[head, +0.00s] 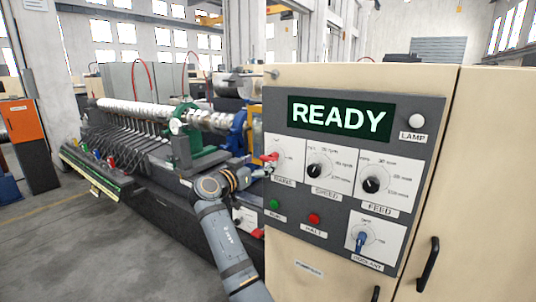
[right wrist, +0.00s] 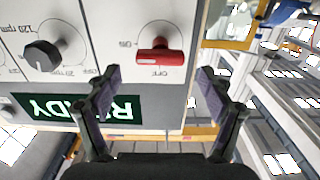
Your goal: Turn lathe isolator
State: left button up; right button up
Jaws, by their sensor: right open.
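The lathe isolator is a red handle (head: 270,157) on a white plate labelled MAINS, at the upper left of the control panel (head: 345,150). In the right wrist view, which shows the panel upside down, the red handle (right wrist: 160,57) lies level across its dial, with ON and OFF marks beside it. My right gripper (head: 256,174) is just in front of and below the handle. In the right wrist view its open fingers (right wrist: 159,80) stand on either side of the handle's line, with nothing between the tips. My left gripper does not show.
A green READY display (head: 339,117), a SPEED knob (head: 320,170), a FEED knob (head: 375,178) and a blue COOLANT handle (head: 361,240) are on the panel. Green (head: 274,204) and red (head: 314,218) buttons sit below the isolator. The lathe (head: 165,140) stands at left; floor is clear lower left.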

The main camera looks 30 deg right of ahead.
aim_at(266, 159)
jog(key=p+x, duration=0.1)
jog(key=x, duration=0.3)
jog(key=shift+w+d, duration=0.1)
jog(key=shift+d, duration=0.15)
jog(key=shift+w+d+p, duration=0.1)
jog(key=shift+d+p, duration=0.15)
jog(key=shift+p, duration=0.05)
jog(key=c, duration=1.2)
jog(key=shift+o, duration=0.2)
jog(key=shift+f, duration=0.1)
